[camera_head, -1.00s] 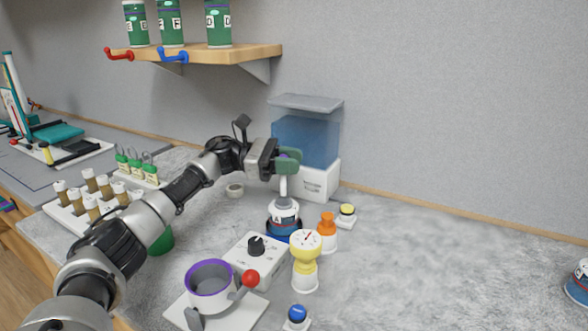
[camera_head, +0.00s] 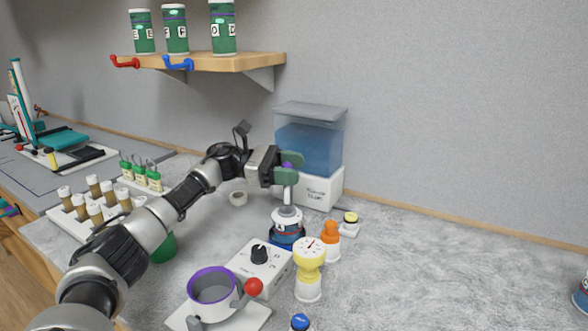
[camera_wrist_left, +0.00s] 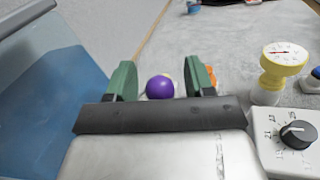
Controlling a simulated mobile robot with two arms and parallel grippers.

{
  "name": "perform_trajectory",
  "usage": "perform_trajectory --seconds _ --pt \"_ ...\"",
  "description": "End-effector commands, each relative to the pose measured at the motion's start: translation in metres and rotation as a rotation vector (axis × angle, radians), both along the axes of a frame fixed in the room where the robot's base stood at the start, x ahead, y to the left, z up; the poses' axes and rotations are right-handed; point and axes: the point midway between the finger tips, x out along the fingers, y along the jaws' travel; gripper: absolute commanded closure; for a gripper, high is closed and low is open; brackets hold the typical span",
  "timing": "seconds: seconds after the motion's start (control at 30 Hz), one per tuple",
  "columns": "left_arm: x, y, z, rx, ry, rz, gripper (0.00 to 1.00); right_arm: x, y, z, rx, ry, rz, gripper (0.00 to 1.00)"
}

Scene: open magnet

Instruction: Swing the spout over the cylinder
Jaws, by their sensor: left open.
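A tank of blue liquid on a white base (camera_head: 320,190) stands against the wall. A purple ball-shaped knob (camera_wrist_left: 160,87) sits between the green fingers of my left gripper (camera_head: 291,168), with a gap on each side in the left wrist view. My left gripper is open in front of the tank. A white upright part (camera_head: 288,196), perhaps of the spout, shows just below the fingers. Under it stands a white and dark blue round vessel (camera_head: 287,226), perhaps the cylinder. The rest of the spout is hidden by my gripper. My right gripper is not in view.
A yellow gauge (camera_head: 309,255), an orange-topped piece (camera_head: 328,232) and a dial box (camera_head: 262,263) stand close in front. A purple-rimmed pot (camera_head: 212,287) with a red-knobbed lever is nearer. The counter (camera_head: 440,275) at right is mostly clear.

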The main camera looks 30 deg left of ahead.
Motion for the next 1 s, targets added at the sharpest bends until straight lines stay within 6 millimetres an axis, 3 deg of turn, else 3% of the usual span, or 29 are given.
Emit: perform_trajectory --seconds 0.5,1.0 --pt "-0.031 0.087 -0.001 -0.002 -0.001 0.004 0.47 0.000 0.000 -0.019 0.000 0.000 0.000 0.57" --pt "-0.035 0.096 0.000 -0.001 0.000 0.002 0.47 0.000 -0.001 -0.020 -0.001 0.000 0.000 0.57"
